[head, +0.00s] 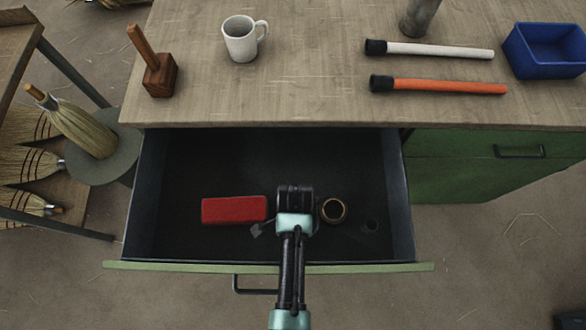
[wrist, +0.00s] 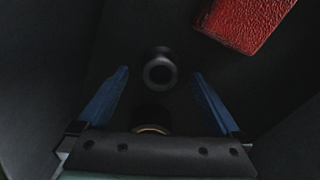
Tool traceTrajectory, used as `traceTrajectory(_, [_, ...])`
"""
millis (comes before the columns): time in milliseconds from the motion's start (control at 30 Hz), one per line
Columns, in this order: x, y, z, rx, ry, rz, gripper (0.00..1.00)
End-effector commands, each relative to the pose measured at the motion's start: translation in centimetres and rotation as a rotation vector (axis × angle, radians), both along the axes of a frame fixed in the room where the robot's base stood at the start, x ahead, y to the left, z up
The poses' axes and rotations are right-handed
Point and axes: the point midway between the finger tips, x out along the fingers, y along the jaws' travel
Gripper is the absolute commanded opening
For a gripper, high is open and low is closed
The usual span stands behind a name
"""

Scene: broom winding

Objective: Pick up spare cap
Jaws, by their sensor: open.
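A small dark round cap (wrist: 160,70) with a hollow centre lies on the drawer floor in the wrist view. My gripper (wrist: 161,72) is open, with its blue fingers on either side of the cap and apart from it in the picture. How high the fingers are above it I cannot tell. In the head view my gripper (head: 295,195) reaches down into the open drawer (head: 400,200) and hides its fingers and what lies beneath.
A red block (head: 234,210) lies left of my gripper and a brass-rimmed ring (head: 333,210) close on its right. The drawer walls surround them. On the bench are a mallet (head: 157,75), a mug (head: 240,40), two capped handles (head: 440,86) and a blue bin (head: 545,52).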

Motion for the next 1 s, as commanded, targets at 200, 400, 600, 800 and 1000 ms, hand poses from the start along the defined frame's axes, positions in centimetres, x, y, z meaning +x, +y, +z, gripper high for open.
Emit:
traceTrajectory(200, [-0.02, 0.00, -1.40, 0.000, 0.000, 0.000, 1.00])
traceTrajectory(400, [-0.01, 0.00, -1.36, 0.000, -0.001, 0.000, 0.95])
traceTrajectory(600, [-0.02, 0.00, -1.35, 0.000, -0.001, 0.000, 0.59])
traceTrajectory(800, [-0.02, 0.00, -1.35, 0.000, 0.000, 0.000, 0.23])
traceTrajectory(1000, [-0.02, 0.00, -1.34, 0.000, -0.001, 0.000, 0.15])
